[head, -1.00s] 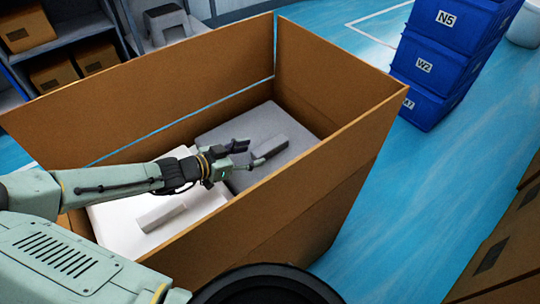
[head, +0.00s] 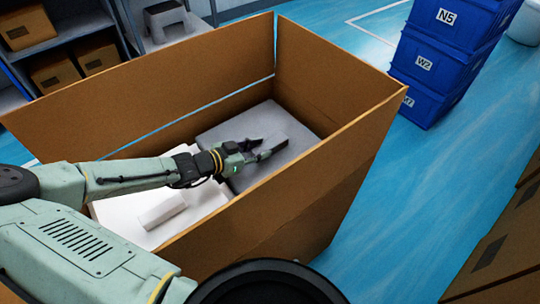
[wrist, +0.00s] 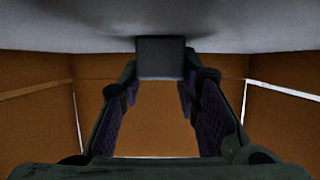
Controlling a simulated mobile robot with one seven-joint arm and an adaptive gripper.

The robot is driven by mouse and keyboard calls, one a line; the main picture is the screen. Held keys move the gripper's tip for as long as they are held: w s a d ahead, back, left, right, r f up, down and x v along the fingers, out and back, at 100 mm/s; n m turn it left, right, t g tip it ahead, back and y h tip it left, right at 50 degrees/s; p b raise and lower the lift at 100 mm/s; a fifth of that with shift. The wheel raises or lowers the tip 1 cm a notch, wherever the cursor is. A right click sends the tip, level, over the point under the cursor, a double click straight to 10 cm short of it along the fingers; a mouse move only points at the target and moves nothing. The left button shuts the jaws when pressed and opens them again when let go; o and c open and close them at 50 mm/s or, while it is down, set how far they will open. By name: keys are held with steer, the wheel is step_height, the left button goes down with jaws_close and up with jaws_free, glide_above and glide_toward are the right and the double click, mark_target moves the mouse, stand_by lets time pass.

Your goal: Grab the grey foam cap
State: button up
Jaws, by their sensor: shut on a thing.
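The grey foam cap (head: 258,120) lies inside the large open cardboard box (head: 235,238), toward its right end. It is a flat slab with a raised ridge. My gripper (head: 265,150) reaches in from the left, and its fingers are shut on the ridge. In the wrist view, the grey ridge (wrist: 160,57) shows at the far end between the two fingers, with the slab's underside or face (wrist: 60,38) along the top. The fingers and arm hide part of the cap in the head view.
A white foam piece (head: 125,215) with its own ridge lies left of the grey cap in the box. High cardboard walls surround my gripper. Blue crates (head: 430,65) stand on the floor at the right, and shelves (head: 75,50) stand at the back left.

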jaws_close()
steer(key=shift+r, duration=0.2)
stand_by(0.6)
